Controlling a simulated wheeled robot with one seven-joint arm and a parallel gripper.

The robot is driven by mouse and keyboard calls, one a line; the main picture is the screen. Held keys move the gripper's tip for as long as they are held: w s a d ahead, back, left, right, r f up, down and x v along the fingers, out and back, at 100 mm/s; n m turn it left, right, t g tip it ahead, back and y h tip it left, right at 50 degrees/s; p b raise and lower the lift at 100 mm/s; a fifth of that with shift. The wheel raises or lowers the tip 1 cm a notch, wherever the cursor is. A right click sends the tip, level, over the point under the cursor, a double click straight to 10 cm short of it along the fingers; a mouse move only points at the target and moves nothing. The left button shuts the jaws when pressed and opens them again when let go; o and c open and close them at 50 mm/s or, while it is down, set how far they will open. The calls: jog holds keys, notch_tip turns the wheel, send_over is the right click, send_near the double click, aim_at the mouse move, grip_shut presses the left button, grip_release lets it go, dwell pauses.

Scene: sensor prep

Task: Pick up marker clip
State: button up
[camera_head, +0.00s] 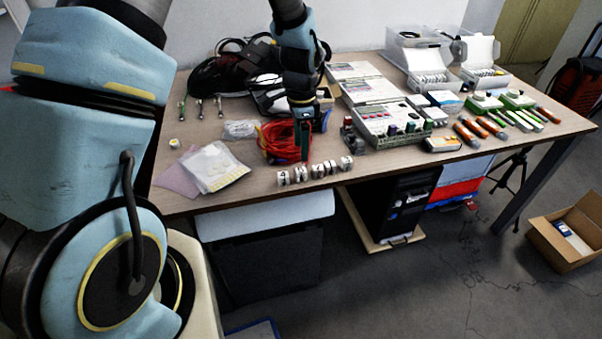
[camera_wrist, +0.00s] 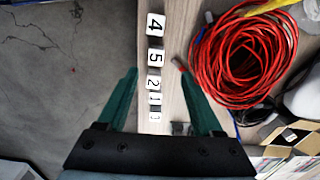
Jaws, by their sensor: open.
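Several white marker clips with black numbers stand in a row along the table's front edge, such as one at the left end (camera_head: 283,178). In the wrist view the clips show a 4 (camera_wrist: 155,25), a 5 (camera_wrist: 154,57) and a 2 (camera_wrist: 153,84), with smaller ones closer in. My gripper (camera_head: 303,140) is above the table by the red cable coil, behind the row. In the wrist view its green fingers (camera_wrist: 158,74) are apart, one each side of the row in the picture. Nothing is held between them. Their height above the clips is unclear.
The red cable coil (camera_head: 280,141) lies beside my gripper. A component tray (camera_head: 385,122) stands to the right of it. White sheets (camera_head: 213,166) lie to the left on the table (camera_head: 250,193). The floor drops away past the front edge.

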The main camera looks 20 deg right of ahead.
aim_at(301, 170)
jog(key=shift+f, duration=0.8)
jog(key=f, duration=0.1)
jog(key=f+p, duration=0.1)
jog(key=f, duration=0.1)
jog(key=f+p, duration=0.1)
jog(key=shift+s+a+f, duration=0.2)
jog(key=shift+s, duration=0.15)
jog(key=shift+f+p, duration=0.3)
jog(key=shift+f, duration=0.25)
jog(key=shift+c, duration=0.4)
grip_shut()
